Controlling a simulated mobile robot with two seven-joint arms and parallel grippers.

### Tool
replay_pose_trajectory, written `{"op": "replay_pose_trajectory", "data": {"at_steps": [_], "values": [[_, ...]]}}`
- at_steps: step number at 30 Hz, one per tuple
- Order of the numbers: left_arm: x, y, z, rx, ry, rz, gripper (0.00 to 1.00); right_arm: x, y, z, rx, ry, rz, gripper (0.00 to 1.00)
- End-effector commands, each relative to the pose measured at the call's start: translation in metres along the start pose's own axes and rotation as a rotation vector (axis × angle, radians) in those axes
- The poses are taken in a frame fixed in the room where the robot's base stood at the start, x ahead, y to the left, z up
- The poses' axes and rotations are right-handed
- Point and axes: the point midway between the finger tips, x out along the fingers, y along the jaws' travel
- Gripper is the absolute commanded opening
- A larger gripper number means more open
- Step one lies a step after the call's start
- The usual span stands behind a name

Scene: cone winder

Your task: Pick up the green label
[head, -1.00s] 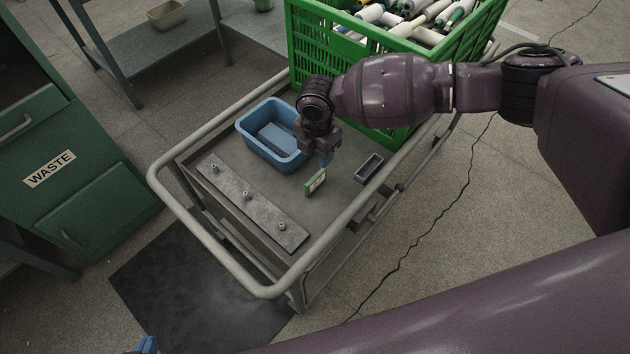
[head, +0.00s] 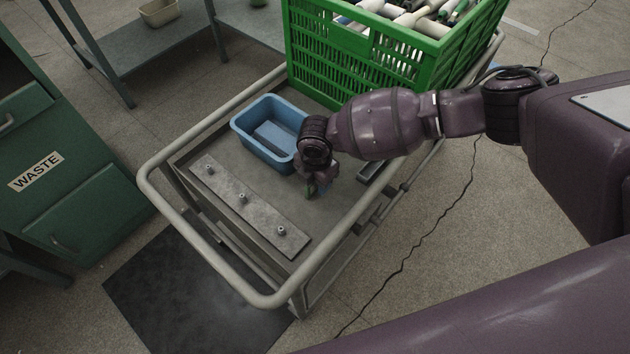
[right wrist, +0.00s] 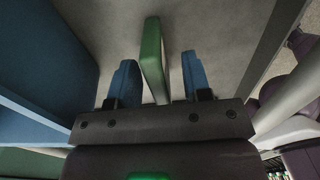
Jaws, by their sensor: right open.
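The green label (right wrist: 152,55) stands on edge on the cart's grey deck in the right wrist view. It lies between the two blue fingertips of my right gripper (right wrist: 158,78), with a gap on both sides. The gripper is open and does not touch it sideways. In the head view, my right gripper (head: 318,185) hides most of the label, and only a small green part (head: 310,190) shows beneath it. My left gripper is not in the head view.
A blue bin (head: 245,133) stands just left of the gripper on the cart. A grey plate with pegs (head: 222,190) lies along the front left. A green crate (head: 420,62) of cones stands behind. A railing (head: 235,290) surrounds the cart.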

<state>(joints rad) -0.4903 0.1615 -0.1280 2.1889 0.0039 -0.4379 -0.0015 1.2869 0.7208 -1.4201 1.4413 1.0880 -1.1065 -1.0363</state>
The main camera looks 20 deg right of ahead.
Motion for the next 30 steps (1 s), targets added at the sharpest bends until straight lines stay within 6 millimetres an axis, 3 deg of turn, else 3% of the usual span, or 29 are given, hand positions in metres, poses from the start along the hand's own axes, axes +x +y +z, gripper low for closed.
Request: {"op": "replay_pose_trajectory", "data": {"at_steps": [5,15,24,30], "values": [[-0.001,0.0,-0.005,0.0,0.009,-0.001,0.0,-0.002,0.001,0.001,0.0,-0.002,0.004,0.45],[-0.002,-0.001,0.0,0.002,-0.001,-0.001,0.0,-0.002,0.001,0.0,0.0,-0.001,0.003,0.0],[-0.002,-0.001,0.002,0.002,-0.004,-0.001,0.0,-0.004,0.001,0.001,0.0,-0.002,0.004,0.0],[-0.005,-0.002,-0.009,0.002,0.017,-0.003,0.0,-0.029,0.002,0.001,-0.001,-0.005,0.01,0.0]]}}
